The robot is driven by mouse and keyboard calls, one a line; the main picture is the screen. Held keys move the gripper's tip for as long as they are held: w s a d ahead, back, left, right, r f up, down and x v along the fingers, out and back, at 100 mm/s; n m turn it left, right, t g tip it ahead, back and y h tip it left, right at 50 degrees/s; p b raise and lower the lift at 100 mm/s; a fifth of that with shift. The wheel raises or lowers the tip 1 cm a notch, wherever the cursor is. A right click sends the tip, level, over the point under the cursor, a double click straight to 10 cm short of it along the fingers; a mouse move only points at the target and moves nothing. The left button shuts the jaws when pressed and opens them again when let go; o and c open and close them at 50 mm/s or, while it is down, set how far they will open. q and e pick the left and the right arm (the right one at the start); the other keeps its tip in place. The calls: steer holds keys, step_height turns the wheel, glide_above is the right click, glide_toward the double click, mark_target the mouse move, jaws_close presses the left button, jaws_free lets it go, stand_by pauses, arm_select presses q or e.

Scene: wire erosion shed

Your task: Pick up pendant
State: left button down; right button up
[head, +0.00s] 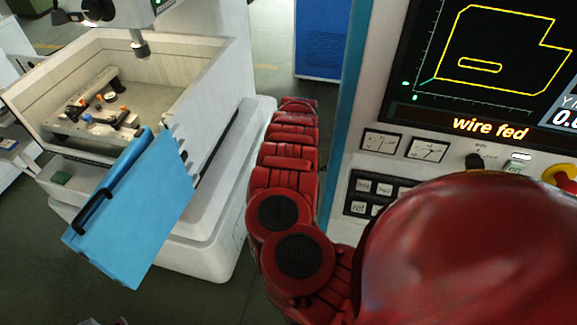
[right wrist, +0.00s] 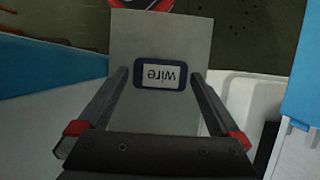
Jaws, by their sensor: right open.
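I cannot pick out a pendant for certain in either view. In the right wrist view my right gripper (right wrist: 158,73) is open, its two dark fingers on either side of a flat grey panel (right wrist: 155,35). The panel carries a dark-framed label reading "wire" (right wrist: 165,76), upside down in the picture. I cannot tell how far the panel is from the fingers, and no grip on it shows. In the head view my red right arm fills the lower right, and its gripper is not visible there. My left gripper is not visible.
A control console (head: 350,150) with a "wire fed" screen (head: 490,60) and buttons stands on the right, close to my arm. On the left is a white machine with an open tank (head: 190,110) and a blue door (head: 140,210) with a black handle. Dark floor shows between them.

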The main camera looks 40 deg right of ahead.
steer(key=shift+f, duration=0.4)
jaws_close()
steer(key=shift+r, duration=0.1)
